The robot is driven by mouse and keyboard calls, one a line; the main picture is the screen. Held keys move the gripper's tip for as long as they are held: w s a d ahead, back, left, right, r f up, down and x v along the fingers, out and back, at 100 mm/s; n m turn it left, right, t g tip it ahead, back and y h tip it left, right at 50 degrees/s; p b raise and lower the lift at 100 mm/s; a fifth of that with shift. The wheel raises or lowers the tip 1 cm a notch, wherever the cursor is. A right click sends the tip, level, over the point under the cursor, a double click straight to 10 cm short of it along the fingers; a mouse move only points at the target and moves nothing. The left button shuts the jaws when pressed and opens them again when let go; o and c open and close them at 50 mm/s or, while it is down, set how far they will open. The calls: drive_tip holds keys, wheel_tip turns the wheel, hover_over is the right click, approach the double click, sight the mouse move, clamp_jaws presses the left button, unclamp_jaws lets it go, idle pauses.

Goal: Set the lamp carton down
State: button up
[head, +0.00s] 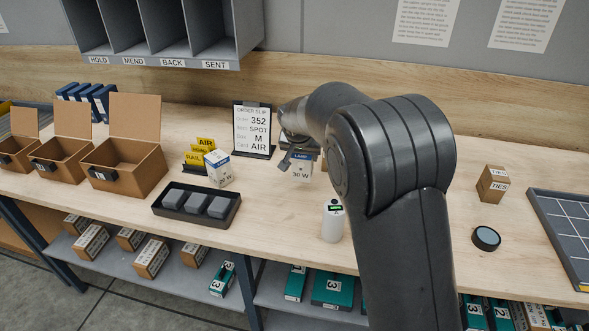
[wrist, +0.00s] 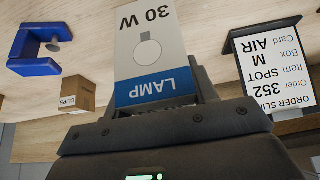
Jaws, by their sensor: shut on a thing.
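The lamp carton (wrist: 150,45) is white with a blue LAMP band, a bulb drawing and "30 W". In the wrist view my gripper (wrist: 160,108) is shut on its blue-banded end. In the head view the carton (head: 302,174) shows below my gripper (head: 298,152), beside the order slip stand and partly hidden by my arm. I cannot tell whether its base touches the table. A similar white and blue carton (head: 218,168) stands on the table to the left, by the yellow AIR sign.
The order slip stand (head: 253,130) is close by at the back. A black tray (head: 197,205) with grey blocks lies front left. A white bottle (head: 333,220) stands in front. Open brown boxes (head: 125,160) stand farther left. A TIES carton (head: 492,184) and a round black item (head: 486,238) are right.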

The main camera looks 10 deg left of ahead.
sight(295, 167)
drive_tip(key=a, duration=0.1)
drive_tip(key=a+f, duration=0.1)
drive_tip(key=shift+w+a+f, duration=0.15)
drive_tip(key=shift+a+f, duration=0.15)
drive_tip(key=shift+a, duration=0.1)
drive_tip(key=shift+f, duration=2)
drive_tip(key=shift+f, duration=0.1)
drive_tip(key=o, duration=1)
